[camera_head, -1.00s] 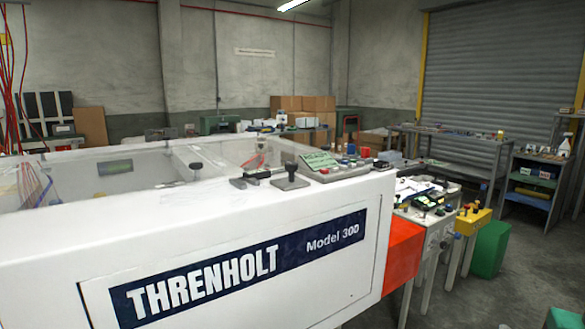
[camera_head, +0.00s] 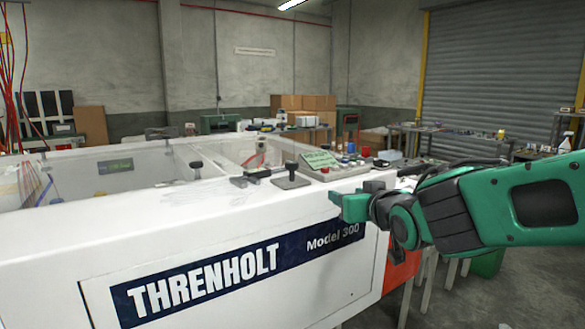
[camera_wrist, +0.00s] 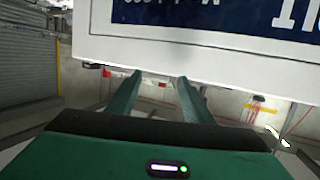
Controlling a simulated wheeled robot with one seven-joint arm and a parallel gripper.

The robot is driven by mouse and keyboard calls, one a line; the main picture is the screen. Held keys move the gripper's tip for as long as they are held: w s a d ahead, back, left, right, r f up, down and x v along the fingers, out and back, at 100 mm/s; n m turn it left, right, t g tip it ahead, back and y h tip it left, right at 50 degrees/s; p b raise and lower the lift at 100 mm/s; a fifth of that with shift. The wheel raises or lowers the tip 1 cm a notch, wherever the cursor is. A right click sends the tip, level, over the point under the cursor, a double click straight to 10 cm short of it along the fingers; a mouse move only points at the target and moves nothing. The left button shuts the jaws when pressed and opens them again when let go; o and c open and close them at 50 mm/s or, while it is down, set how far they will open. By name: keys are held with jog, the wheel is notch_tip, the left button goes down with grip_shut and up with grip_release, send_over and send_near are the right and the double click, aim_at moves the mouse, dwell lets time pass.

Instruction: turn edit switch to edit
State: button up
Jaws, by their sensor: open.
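A grey control panel (camera_head: 338,172) with small coloured buttons and a green label plate (camera_head: 319,160) sits on the right end of the white Threnholt machine (camera_head: 215,215). Which small part is the edit switch cannot be told at this size. A black knob on a plate (camera_head: 290,180) stands left of the panel. My gripper (camera_head: 349,194) is in front of the machine's right end, just below the panel in the picture. In the wrist view my gripper (camera_wrist: 157,92) shows two separated green fingers with nothing between them; the machine's white front appears upside down.
A black clamp-like part (camera_head: 256,176) lies left of the knob. An orange-red end (camera_head: 402,270) of the machine shows below my arm. Workbenches, cardboard boxes (camera_head: 303,103) and a roller shutter (camera_head: 500,80) stand at the back.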

aim_at(295, 166)
jog(key=a+r+n+t+y, duration=0.2)
jog(key=a+r+y, duration=0.25)
jog(key=a, duration=0.55)
jog(key=shift+h, duration=0.45)
jog(key=x, duration=0.9)
jog(key=shift+w+r, duration=0.15)
jog(key=shift+w, duration=0.15)
jog(key=c, duration=1.1)
